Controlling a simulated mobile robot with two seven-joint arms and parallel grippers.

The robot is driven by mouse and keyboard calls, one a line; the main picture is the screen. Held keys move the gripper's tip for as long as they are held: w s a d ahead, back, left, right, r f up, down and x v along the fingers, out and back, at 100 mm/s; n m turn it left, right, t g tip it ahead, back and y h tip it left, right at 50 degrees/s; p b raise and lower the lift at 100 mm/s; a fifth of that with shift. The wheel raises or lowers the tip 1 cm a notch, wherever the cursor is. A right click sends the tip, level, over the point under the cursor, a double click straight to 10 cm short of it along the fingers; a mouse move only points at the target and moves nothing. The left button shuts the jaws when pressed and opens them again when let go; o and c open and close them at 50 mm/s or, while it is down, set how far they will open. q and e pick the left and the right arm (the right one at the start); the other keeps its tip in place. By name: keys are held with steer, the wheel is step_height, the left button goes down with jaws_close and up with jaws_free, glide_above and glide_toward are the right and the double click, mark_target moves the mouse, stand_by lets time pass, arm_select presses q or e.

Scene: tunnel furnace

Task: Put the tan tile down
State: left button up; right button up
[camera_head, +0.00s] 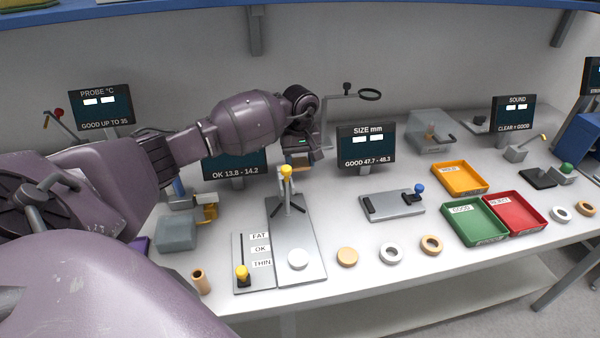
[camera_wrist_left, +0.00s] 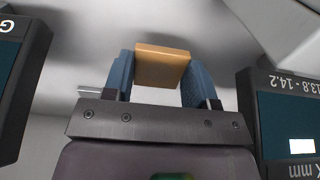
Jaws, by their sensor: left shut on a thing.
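The tan tile (camera_wrist_left: 162,66) is a flat block with a light brown face. In the left wrist view it sits between the two blue fingers of my left gripper (camera_wrist_left: 160,80), which is shut on it. In the head view my left gripper (camera_head: 301,158) points down above the back of the bench, between two dark display screens. It is above and behind the grey plate with the yellow-knobbed lever, and the tile is hard to make out there. My right gripper is not in view.
The lever plate (camera_head: 312,258) and a FAT/OK/THIN gauge board (camera_head: 255,277) lie in front. The SIZE screen (camera_head: 366,146) stands right of the gripper. Orange (camera_head: 481,188), green (camera_head: 490,240) and red (camera_head: 541,226) trays are to the right. Several rings and discs line the front edge.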

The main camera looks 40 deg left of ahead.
mark_target(300, 166)
arm_select(q)
steer(key=shift+f, duration=2.3)
steer(key=shift+f, duration=0.15)
steer(key=o, duration=1)
